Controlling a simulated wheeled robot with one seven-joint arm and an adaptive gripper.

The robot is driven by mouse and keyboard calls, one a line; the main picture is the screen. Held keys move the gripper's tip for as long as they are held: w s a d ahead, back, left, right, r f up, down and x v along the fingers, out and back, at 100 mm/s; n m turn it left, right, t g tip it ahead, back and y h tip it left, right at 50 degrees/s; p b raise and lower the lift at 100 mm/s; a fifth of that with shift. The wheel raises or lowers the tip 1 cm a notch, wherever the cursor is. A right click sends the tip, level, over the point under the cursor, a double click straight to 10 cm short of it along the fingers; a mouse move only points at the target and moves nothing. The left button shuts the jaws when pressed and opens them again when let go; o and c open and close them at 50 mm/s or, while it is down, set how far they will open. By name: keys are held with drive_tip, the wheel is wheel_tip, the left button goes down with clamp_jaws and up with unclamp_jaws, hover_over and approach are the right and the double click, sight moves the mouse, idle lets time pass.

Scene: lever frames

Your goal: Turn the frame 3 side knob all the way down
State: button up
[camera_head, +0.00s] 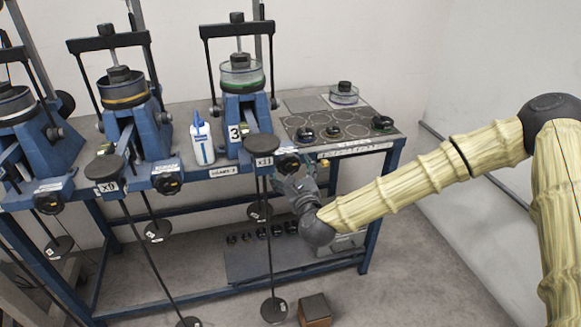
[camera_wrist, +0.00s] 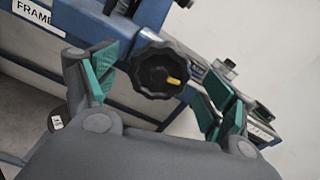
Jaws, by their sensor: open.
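The frame 3 side knob (camera_wrist: 158,70) is a black lobed handwheel with a yellow mark on its face, facing me in the wrist view. In the head view the knob (camera_head: 288,164) shows on the front of the blue frame 3 (camera_head: 240,135), partly beside a round black weight. My gripper (camera_wrist: 160,95) is open, its green-padded fingers to the left and right of the knob, apart from it. In the head view my gripper (camera_head: 297,187) is just below and in front of the knob. A "FRAME" label (camera_wrist: 38,14) shows at the wrist view's upper left.
Black hanger discs (camera_head: 263,144) and long rods hang close left of my gripper. A white and blue bottle (camera_head: 202,140) stands left of frame 3. A dark mat (camera_head: 350,128) with weights lies to the right. A brown block (camera_head: 314,308) is on the floor.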

drive_tip(key=shift+w+a, duration=0.1)
drive_tip(key=shift+w, duration=0.4)
drive_tip(key=c, duration=1)
